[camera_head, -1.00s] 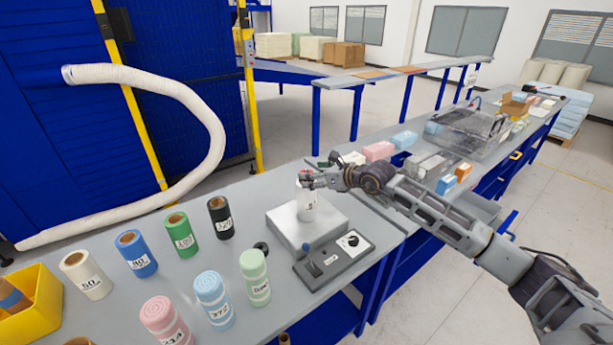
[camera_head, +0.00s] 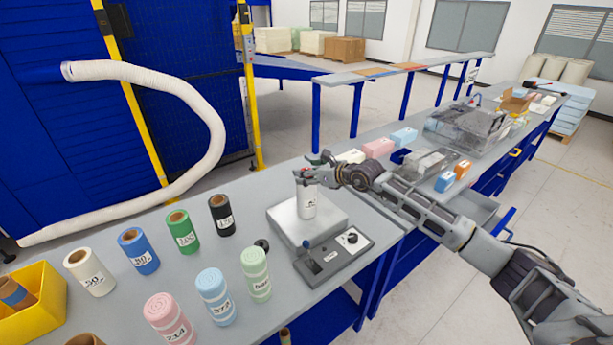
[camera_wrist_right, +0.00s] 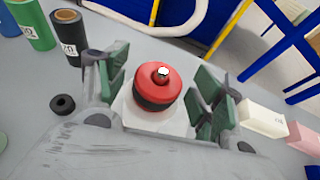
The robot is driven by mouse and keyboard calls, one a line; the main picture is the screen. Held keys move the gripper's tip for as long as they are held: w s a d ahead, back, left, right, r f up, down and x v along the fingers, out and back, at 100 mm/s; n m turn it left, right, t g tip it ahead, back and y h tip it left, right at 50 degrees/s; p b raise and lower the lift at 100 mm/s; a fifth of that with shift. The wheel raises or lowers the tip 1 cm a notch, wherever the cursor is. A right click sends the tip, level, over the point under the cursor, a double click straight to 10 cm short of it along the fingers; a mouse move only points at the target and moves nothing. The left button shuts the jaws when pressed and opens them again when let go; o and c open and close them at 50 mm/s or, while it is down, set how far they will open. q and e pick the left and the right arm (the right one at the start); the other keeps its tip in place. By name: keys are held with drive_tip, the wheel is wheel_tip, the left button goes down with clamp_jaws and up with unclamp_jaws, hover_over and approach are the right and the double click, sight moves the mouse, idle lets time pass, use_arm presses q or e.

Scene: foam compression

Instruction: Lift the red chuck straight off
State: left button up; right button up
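The red chuck (camera_wrist_right: 158,84) is a round red disc with a dark lower band and a shiny metal knob on top. In the right wrist view it sits between the green-padded fingers of my right gripper (camera_wrist_right: 160,90), with gaps showing on both sides, so the gripper is open around it. Below it is a white base (camera_wrist_right: 150,122). In the head view my right gripper (camera_head: 312,171) is at the top of a white labelled cylinder (camera_head: 307,203) standing upright on a grey platform (camera_head: 335,213); the chuck is not clearly visible there. My left gripper is not in view.
A control box (camera_head: 335,257) with a knob stands before the platform. Several labelled rolls, including a black one (camera_head: 221,216) and a green foam one (camera_head: 256,274), stand to the left. A small black ring (camera_head: 262,246) lies nearby.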

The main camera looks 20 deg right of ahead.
drive_tip(key=c, duration=0.9)
drive_tip(key=shift+o, duration=0.2)
drive_tip(key=shift+r, duration=0.15)
wheel_tip(320, 180, up, 28)
drive_tip(key=b, duration=0.5)
idle(0.5)
